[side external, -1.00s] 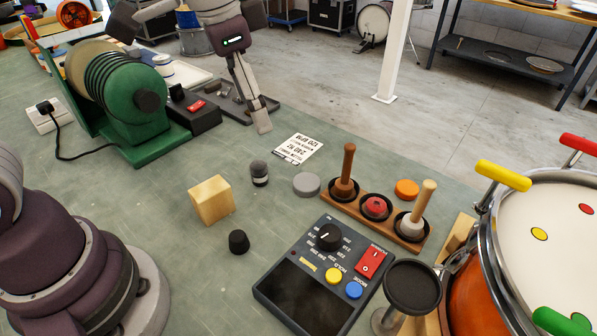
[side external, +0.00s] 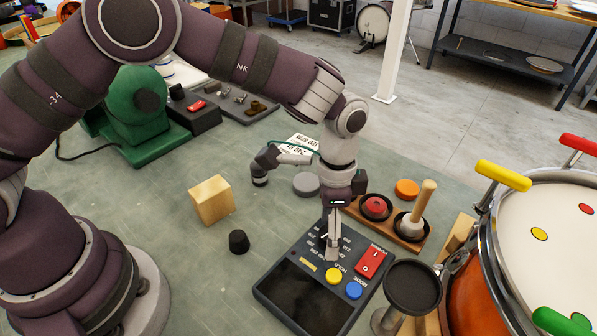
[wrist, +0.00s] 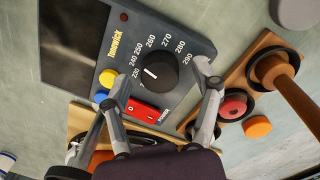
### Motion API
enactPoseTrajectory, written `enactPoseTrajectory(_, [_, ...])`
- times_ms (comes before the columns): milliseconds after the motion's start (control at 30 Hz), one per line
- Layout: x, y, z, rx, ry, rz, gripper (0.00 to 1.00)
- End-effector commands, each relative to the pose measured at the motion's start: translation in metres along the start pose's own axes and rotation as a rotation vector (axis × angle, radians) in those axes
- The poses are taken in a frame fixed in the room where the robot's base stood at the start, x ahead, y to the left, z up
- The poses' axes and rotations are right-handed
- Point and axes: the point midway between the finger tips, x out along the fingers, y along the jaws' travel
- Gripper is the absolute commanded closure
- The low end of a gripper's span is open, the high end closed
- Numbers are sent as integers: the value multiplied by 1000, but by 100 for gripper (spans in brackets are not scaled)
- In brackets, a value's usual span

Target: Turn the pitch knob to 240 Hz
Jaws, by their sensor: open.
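The dark grey tuner box (side external: 262,290) lies on the bench, with a black screen, a yellow and a blue button and a red power switch. Its round black pitch knob (wrist: 158,72) shows in the wrist view, ringed by numbers including 240 to 290. The knob's short white mark sits on its left part; I cannot read its exact value. My gripper (wrist: 160,88) is open, with one finger on each side of the knob and gaps visible. In the side view my gripper (side external: 332,248) points down over the box and mostly hides the knob.
The red power switch (wrist: 143,112) is close to the fingers. A wooden rack with mallets (side external: 410,240) stands behind the box, and a black round pad (side external: 412,287) on a stand at its right. A wooden block (side external: 211,200) and a black knob-like piece (side external: 239,241) lie left.

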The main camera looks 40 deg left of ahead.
Motion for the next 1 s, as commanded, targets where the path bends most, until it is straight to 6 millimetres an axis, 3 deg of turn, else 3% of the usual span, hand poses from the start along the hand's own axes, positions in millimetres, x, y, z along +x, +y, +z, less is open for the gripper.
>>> enactPoseTrajectory(267, [2,0,0,0,1,-1,39])
enactPoseTrajectory(733, [2,0,0,0,1,-1,99])
enactPoseTrajectory(867, [2,0,0,-62,5,-1,99])
enactPoseTrajectory(1000, [1,0,0,-276,16,0,99])
